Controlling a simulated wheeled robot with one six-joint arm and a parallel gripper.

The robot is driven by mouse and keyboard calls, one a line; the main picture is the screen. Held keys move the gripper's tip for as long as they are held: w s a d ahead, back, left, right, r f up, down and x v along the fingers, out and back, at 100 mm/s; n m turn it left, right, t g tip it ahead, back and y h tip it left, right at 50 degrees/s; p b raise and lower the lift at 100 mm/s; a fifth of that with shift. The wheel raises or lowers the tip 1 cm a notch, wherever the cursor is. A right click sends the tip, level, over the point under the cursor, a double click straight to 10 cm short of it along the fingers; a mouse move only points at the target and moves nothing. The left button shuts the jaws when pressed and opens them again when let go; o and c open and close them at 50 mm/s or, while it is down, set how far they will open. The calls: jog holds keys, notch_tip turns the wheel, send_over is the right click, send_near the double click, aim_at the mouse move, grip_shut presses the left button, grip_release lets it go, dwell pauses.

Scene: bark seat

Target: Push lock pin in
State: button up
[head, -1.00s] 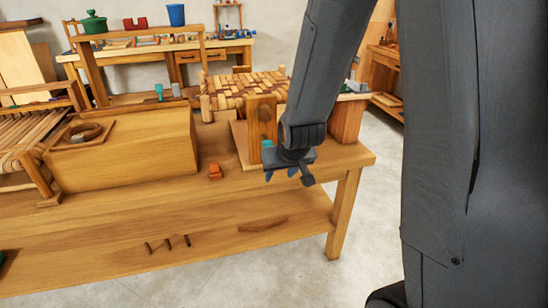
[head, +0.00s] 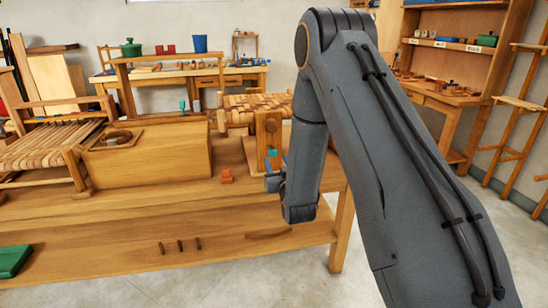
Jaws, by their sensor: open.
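An upright wooden block (head: 261,134) with a darker round spot on its face stands on the workbench (head: 170,202), in front of a woven checkered seat (head: 240,101). A small teal piece (head: 272,153) shows low at the block's front; it may be the lock pin, but it is too small to be sure. My gripper (head: 273,176) is open just below and in front of that piece, near the bench's right part. Its fingers are small and partly hidden by my wrist, and I cannot tell whether they touch anything.
A small orange piece (head: 227,176) lies on the bench left of my gripper. A large wooden box (head: 150,162) with a round recess stands further left, beside a slatted woven seat (head: 38,147). Several dark pegs (head: 180,246) lie on the lower shelf. Bench front is mostly clear.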

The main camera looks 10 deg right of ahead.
aim_at(274, 154)
jog(key=w, duration=0.6)
jog(key=shift+p, duration=0.4)
grip_shut()
